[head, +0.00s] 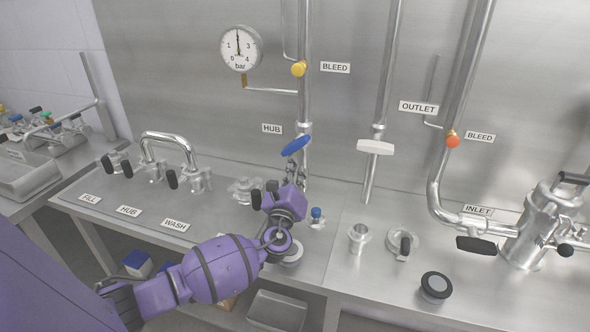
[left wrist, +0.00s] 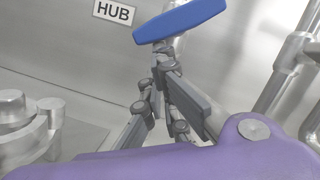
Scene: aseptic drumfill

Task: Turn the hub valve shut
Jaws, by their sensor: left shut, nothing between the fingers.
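The hub valve's blue handle (head: 296,145) sits on the vertical pipe beside the HUB label (head: 272,128). It lies across the pipe, its right end higher. In the left wrist view the blue handle (left wrist: 180,19) is at the top, just above my fingers. My left gripper (head: 300,183) is just below the handle in the head view, its fingers partly hidden by its purple body. In the left wrist view the left gripper (left wrist: 163,55) is shut and empty; I cannot tell whether the tips touch the valve stem. My right gripper is not in view.
A gauge (head: 241,48) and a yellow bleed knob (head: 299,69) are above the valve. The white outlet handle (head: 376,147) is to the right. A small blue-topped fitting (head: 316,215) stands close to my gripper's right. Black-handled valves (head: 172,179) line the bench left.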

